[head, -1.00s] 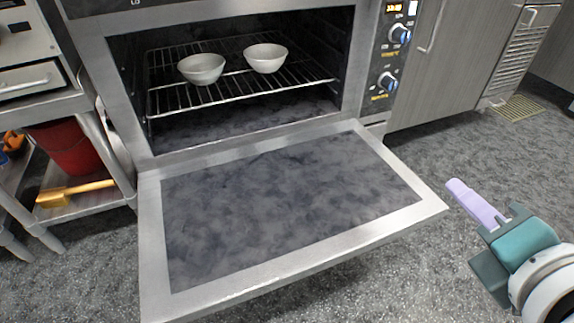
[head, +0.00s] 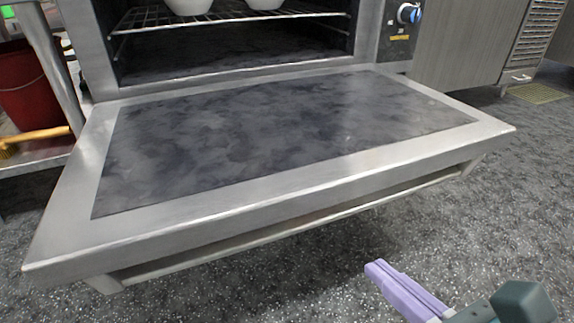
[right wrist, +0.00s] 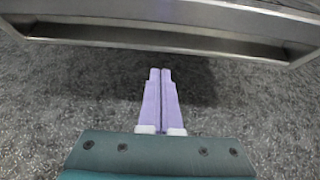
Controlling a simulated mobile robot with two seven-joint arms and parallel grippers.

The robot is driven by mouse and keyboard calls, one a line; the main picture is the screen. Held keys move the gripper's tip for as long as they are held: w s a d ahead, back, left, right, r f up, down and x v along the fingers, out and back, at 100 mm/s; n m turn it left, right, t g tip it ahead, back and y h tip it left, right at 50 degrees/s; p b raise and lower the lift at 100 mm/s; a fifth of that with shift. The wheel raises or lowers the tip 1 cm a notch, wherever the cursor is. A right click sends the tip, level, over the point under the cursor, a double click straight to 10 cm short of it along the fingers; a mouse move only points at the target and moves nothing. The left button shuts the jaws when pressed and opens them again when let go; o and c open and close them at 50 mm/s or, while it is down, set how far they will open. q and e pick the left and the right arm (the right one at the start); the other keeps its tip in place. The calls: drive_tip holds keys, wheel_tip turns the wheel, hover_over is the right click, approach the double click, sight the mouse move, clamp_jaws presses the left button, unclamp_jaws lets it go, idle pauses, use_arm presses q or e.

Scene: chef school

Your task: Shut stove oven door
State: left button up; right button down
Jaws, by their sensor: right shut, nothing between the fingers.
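The oven door (head: 300,190) is folded down wide open, nearly level, with a dark glass panel in a steel frame. Its handle bar (head: 290,232) runs along the underside near the front edge. The handle also shows at the top of the right wrist view (right wrist: 160,44). My right gripper (head: 376,268) is below and in front of the door, apart from it. In the right wrist view its lilac fingers (right wrist: 160,74) are shut together and empty, pointing toward the handle. My left gripper is not in view.
Inside the oven, two white bowls (head: 189,5) (head: 264,3) sit on a wire rack (head: 225,18). A shelf with a red bucket (head: 30,90) stands at left. Grey cabinets (head: 465,45) are at right. The speckled floor (head: 230,295) in front is clear.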

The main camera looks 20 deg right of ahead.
drive_tip(key=b, duration=0.1)
approach(324, 221)
drive_tip(key=x, duration=0.4)
drive_tip(key=shift+w+a, duration=0.1)
drive_tip(key=shift+w, duration=0.2)
drive_tip(key=r+p, duration=0.4)
drive_tip(key=shift+s+r, duration=0.15)
drive_tip(key=shift+s, duration=0.05)
